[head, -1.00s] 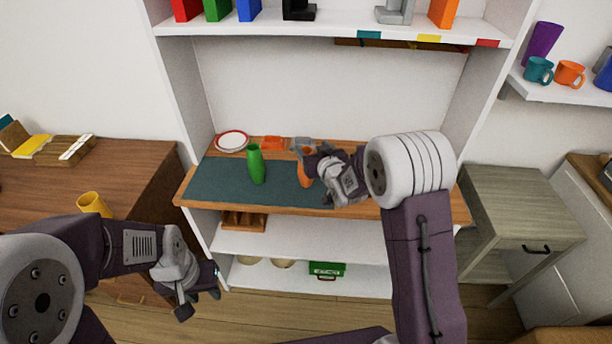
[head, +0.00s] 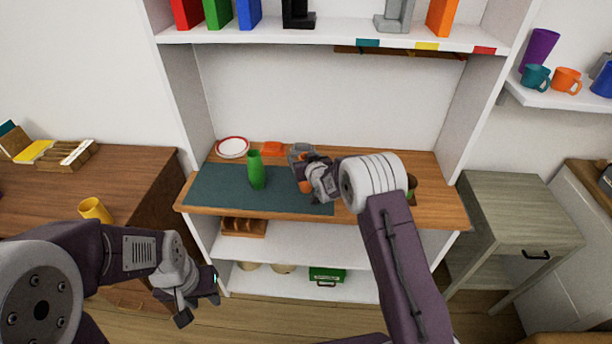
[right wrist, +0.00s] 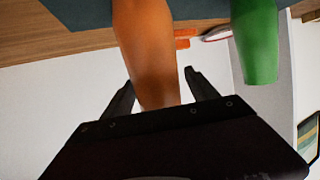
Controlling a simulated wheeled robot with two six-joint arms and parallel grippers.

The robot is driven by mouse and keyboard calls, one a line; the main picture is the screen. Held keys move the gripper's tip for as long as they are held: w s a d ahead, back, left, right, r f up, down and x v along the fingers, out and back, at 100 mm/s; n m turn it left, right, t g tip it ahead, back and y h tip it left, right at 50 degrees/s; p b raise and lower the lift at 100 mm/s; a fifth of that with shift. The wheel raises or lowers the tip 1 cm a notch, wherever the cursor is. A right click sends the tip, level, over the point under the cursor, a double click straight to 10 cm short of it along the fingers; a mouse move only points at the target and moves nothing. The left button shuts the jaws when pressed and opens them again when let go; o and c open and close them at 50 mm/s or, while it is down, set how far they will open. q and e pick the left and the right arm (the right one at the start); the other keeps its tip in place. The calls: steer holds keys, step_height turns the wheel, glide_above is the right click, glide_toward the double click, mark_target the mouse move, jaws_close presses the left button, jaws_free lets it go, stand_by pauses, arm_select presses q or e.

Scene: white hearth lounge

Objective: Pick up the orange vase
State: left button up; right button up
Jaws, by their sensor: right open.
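The orange vase (right wrist: 150,45) stands on the teal mat (head: 225,188) of the shelf unit's wooden counter. In the right wrist view its narrower end lies between the two fingers of my right gripper (right wrist: 160,92), which is open. In the head view my right gripper (head: 303,174) hides most of the vase (head: 305,187). I cannot tell whether a finger touches it. My left gripper (head: 199,306) is low at the left, its fingers apart and empty, in front of the shelf unit.
A green vase (head: 256,170) stands left of the orange one on the mat, and shows in the right wrist view (right wrist: 254,40). A red-rimmed plate (head: 232,147) and an orange item (head: 272,149) lie behind. A shelf (head: 335,36) hangs above.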

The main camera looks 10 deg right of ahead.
steer(key=shift+r, duration=0.1)
steer(key=c, duration=0.3)
jaws_close()
steer(key=shift+r, duration=0.1)
